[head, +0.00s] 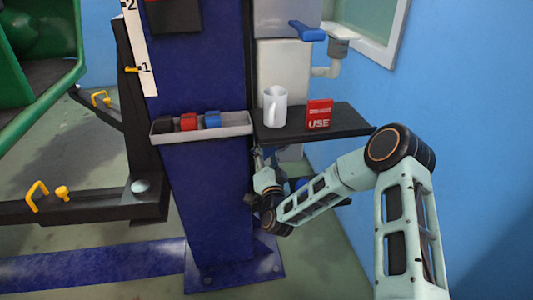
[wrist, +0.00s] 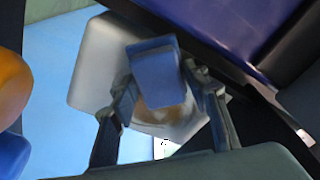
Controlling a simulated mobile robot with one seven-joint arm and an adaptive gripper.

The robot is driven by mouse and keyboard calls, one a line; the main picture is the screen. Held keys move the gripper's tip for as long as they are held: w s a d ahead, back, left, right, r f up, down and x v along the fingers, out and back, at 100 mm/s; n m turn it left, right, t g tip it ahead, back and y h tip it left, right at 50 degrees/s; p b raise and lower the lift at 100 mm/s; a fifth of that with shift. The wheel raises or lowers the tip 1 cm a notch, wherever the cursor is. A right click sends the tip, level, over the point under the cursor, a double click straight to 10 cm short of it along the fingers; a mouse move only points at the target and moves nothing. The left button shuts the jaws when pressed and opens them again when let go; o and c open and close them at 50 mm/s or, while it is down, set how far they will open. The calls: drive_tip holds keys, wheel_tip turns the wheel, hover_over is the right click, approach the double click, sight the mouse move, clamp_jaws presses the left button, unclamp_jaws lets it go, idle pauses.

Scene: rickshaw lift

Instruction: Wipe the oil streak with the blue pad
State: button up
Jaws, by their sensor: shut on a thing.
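In the wrist view, my gripper (wrist: 160,87) is shut on a blue block-shaped pad (wrist: 154,68), with a finger on each side of it. A pale grey surface (wrist: 92,62) lies behind the pad. A brownish patch (wrist: 165,98) shows between the fingers; I cannot tell whether it is the oil streak. In the head view, my gripper (head: 259,158) is small, beside the dark blue column (head: 208,190) and just below the black shelf. The held pad cannot be made out there.
A grey tray (head: 178,134) on the column holds black, red and blue (head: 212,119) items. A white mug (head: 275,107) and a red box (head: 319,114) stand on the black shelf (head: 350,121). A black lift arm (head: 80,207) extends left. A blue wall (head: 450,80) bounds the right.

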drive_tip(key=shift+b+x, duration=0.35)
drive_tip(key=shift+x, duration=0.5)
